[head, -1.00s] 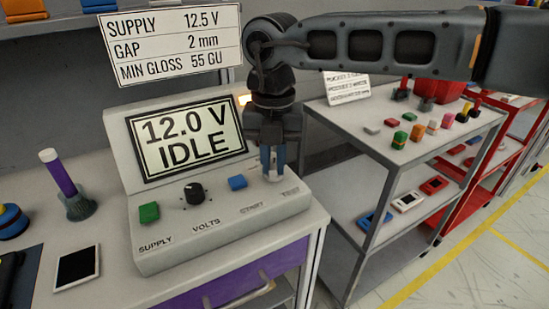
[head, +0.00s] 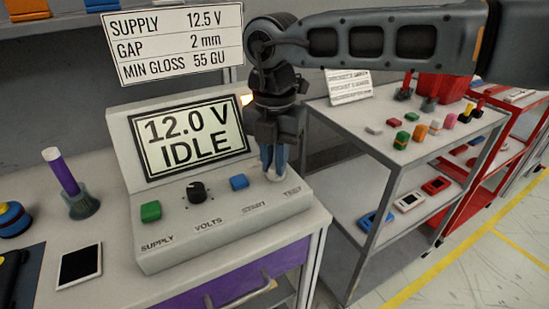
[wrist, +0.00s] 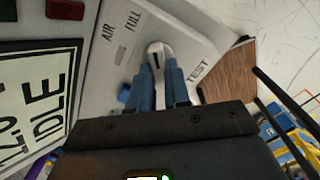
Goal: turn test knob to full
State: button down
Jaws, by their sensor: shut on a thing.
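The test knob (wrist: 156,48) is a pale knob with a dark line on its top, beside the TEST label (wrist: 198,70) in the wrist view. The words AIR (wrist: 108,31) and FULL (wrist: 132,21) are printed on the panel to its left; which one the knob points to I cannot tell. In the head view the knob (head: 275,178) shows only partly under my gripper (head: 274,163). My gripper's blue fingers (wrist: 157,80) point down and are shut on the knob. The console screen (head: 189,139) reads 12.0 V IDLE.
The console also has a green supply button (head: 151,211), a black volts knob (head: 196,191) and a blue start button (head: 239,182). A purple-handled tool (head: 64,175) stands to the left. A grey cart (head: 398,158) with small parts stands to the right.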

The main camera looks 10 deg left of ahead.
aim_at(274, 165)
jog(key=shift+w, duration=0.1)
jog(key=c, duration=1.1)
grip_release()
jog(key=shift+r, duration=3.95)
